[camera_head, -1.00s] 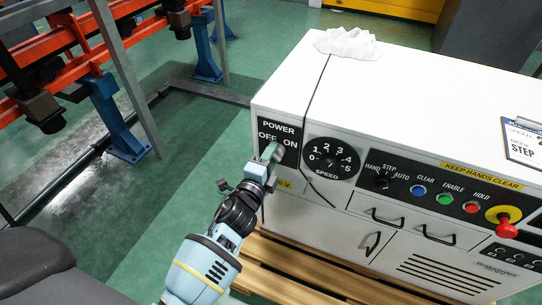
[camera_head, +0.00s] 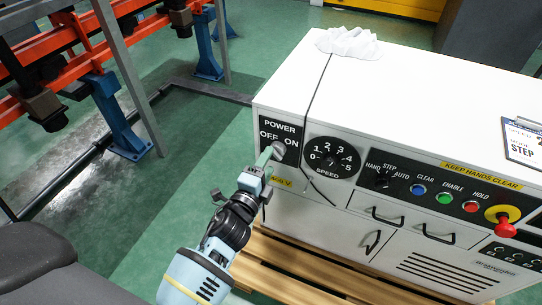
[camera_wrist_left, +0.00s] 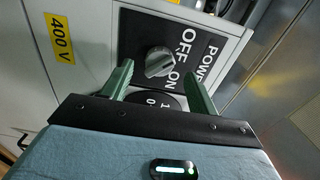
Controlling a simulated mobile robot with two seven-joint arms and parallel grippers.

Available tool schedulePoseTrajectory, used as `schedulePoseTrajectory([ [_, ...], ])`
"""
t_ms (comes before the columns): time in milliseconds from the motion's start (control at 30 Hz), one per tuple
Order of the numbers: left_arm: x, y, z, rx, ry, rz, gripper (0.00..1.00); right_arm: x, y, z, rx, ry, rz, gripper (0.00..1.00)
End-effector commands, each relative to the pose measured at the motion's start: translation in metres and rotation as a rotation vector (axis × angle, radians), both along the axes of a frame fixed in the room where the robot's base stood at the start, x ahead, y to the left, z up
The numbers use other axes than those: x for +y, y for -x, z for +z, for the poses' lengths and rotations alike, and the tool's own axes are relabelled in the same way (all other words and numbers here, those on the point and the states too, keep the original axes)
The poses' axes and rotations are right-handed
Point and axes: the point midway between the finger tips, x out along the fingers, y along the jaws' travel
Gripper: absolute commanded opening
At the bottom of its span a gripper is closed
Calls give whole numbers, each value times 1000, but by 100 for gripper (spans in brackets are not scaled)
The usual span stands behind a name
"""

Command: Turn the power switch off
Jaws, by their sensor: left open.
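The power switch is a grey round knob (camera_wrist_left: 160,62) on a black POWER plate (camera_head: 285,131) marked OFF and ON, at the left end of the white cabinet's front. In the left wrist view a ridge on the knob slants toward the ON side, but the exact setting is hard to read. My left gripper (camera_head: 265,158) is at the plate, close in front of the knob. In the left wrist view its two green fingers (camera_wrist_left: 157,68) are apart, one on each side of the knob, with visible gaps and nothing held. My right gripper is not in view.
The speed dial (camera_head: 329,158) sits just right of the switch. Farther right are the mode selector (camera_head: 382,178), coloured buttons and a red emergency stop (camera_head: 503,219). A cable (camera_head: 318,100) hangs down the front. A wooden pallet (camera_head: 280,270) lies beneath the cabinet (camera_head: 400,100).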

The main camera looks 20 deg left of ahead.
Motion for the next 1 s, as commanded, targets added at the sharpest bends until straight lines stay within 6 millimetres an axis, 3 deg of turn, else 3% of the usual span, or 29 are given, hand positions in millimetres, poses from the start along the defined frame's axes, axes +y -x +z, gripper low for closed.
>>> schedulePoseTrajectory([
  [100, 1, 19, 0, 2, 1, 1, 59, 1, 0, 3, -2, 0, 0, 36],
  [300, 1, 38, 0, 1, 1, 1, 59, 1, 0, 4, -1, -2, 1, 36],
  [1000, 3, 48, -7, 19, 22, 3, 59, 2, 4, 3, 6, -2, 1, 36],
])
